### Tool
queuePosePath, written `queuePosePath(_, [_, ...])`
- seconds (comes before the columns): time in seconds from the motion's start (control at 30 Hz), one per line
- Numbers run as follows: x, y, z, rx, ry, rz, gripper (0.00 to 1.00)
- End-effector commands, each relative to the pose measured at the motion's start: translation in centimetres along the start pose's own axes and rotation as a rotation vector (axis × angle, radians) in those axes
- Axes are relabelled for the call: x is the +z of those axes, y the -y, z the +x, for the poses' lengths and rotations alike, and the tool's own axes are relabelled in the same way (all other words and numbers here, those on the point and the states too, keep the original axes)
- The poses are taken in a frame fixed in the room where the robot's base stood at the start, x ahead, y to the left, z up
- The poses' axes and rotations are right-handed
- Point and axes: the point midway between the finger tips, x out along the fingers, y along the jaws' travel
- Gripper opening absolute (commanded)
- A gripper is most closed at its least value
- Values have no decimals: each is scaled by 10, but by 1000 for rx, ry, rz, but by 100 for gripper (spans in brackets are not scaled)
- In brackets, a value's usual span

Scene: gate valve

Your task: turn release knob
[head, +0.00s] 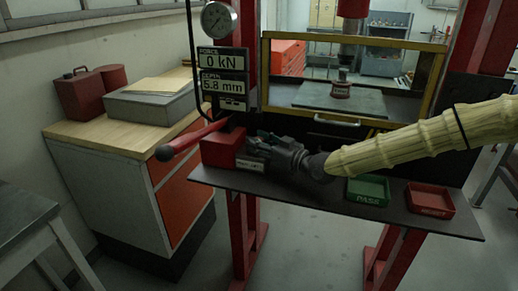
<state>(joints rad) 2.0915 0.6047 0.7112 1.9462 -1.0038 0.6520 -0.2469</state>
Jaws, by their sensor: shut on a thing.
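My gripper (256,153) is at the right side of the red pump block (219,150), on the dark shelf of a red press. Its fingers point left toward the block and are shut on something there. The release knob itself is hidden by the fingers, so I cannot make out its shape or how far it is turned. A small white label (249,165) shows just below the fingers. A red lever (190,140) slants from the block down to the left. The displays (223,72) read force 0 kN and depth 5.8 mm.
A round gauge (218,18) sits above the displays. A yellow-framed guard (435,72) stands before the press plate (310,96). A green tray (368,190) and a red tray (430,199) sit right on the shelf (330,202). A wooden-topped cabinet (85,136) stands left.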

Motion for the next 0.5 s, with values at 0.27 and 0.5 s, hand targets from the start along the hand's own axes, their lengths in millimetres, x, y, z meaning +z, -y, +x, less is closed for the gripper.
queuePosePath(0.27, [-1,-3,0,-113,-3,-3,12])
queuePosePath(0.5, [-3,-3,0,-207,-2,-3,12])
